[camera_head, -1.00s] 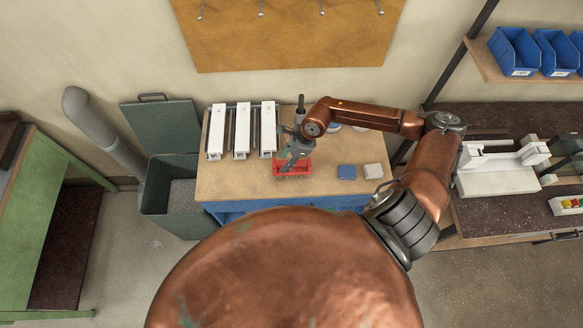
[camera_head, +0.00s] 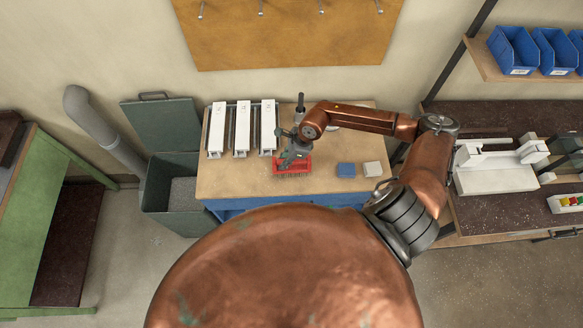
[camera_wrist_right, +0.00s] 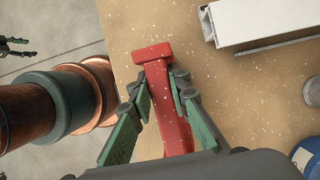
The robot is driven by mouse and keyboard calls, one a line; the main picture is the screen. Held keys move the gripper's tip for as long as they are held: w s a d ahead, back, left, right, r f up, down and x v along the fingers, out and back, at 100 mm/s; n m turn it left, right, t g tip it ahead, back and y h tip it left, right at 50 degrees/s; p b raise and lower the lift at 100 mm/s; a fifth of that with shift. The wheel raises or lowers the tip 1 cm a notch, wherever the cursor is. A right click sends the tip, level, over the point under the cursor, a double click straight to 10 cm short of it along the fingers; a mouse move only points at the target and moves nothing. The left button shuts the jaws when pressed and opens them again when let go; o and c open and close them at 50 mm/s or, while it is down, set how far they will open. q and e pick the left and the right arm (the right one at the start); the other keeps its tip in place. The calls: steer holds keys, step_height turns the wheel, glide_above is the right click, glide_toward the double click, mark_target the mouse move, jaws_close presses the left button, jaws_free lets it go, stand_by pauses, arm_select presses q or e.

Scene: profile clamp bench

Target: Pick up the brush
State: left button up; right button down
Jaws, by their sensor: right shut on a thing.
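The red brush (camera_head: 292,169) is at the front of the wooden bench top, with its bristles toward the front edge. My right gripper (camera_head: 288,162) is over it and shut on it. In the right wrist view the red brush (camera_wrist_right: 158,68) runs between the two green-padded fingers of my right gripper (camera_wrist_right: 160,100). I cannot tell whether the brush touches the bench. At the left edge of that view, a small dark gripper, my left one (camera_wrist_right: 28,47), shows with its fingers apart, away from the bench. It does not show in the head view.
A dark upright object (camera_head: 300,103) stands behind. An open green bin (camera_head: 172,226) adjoins the bench's left side.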

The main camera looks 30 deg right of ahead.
arm_select(q)
steer(key=shift+w, duration=0.3)
arm_select(e)
steer(key=shift+r, duration=0.15)
steer(key=shift+r+b, duration=0.5)
steer(key=shift+r, duration=0.15)
steer(key=s+a+r+b, duration=0.5)
steer(key=s+a+r, duration=0.3)
steer(key=s+r, duration=0.4)
arm_select(q)
step_height(320, 180, down, 13)
steer(key=s+b, duration=0.1)
steer(key=b, duration=0.6)
steer(key=shift+s, duration=0.1)
steer(key=shift+c, duration=0.7)
arm_select(e)
steer(key=w+f+n+g+h, duration=0.2)
steer(key=w+n, duration=0.3)
steer(key=n, duration=0.7)
steer(key=w+d+f+n+g+h, duration=0.1)
steer(key=w+f+n+g, duration=0.3)
steer(key=n, duration=0.8)
steer(key=shift+w+d+g+h, duration=0.15)
steer(key=shift+w+g+h, duration=0.25)
steer(key=shift+w, duration=0.25)
